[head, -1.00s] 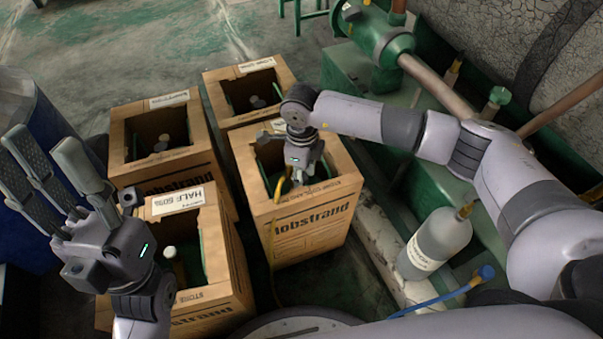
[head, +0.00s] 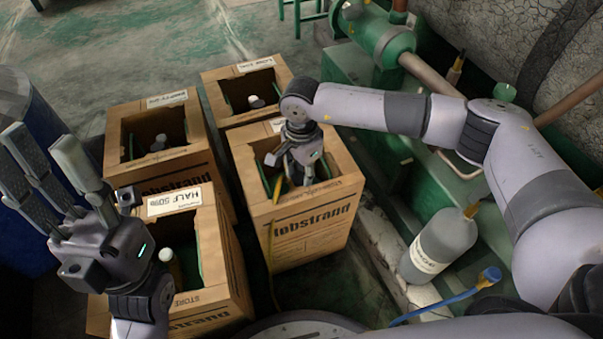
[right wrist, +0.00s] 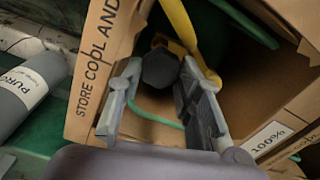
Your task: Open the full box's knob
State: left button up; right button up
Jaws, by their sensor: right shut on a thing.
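My right gripper (head: 303,172) reaches down into this box. In the right wrist view its fingers (right wrist: 160,75) are on both sides of the knob and shut on it. The exact contact is partly hidden. My left gripper (head: 42,145) is open and empty, at the left beside the half box.
The half 50% box (head: 205,302) stands front left, with other open boxes (head: 160,178) (head: 245,82) behind. A grey bottle (head: 440,245) and a blue-ended hose (head: 455,298) lie to the right, by green machinery (head: 350,85). The yellow hose (head: 270,235) hangs down the full box's front.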

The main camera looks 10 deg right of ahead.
aim_at(301, 176)
jog(key=n+b, duration=0.1)
jog(key=n, duration=0.4)
jog(key=shift+w+a+n, duration=0.1)
jog(key=shift+n, duration=0.2)
dwell(0.4)
jog(key=o, duration=1.2)
jog(key=shift+c, duration=0.2)
jog(key=shift+r, duration=0.1)
notch_tip(301, 176, up, 12)
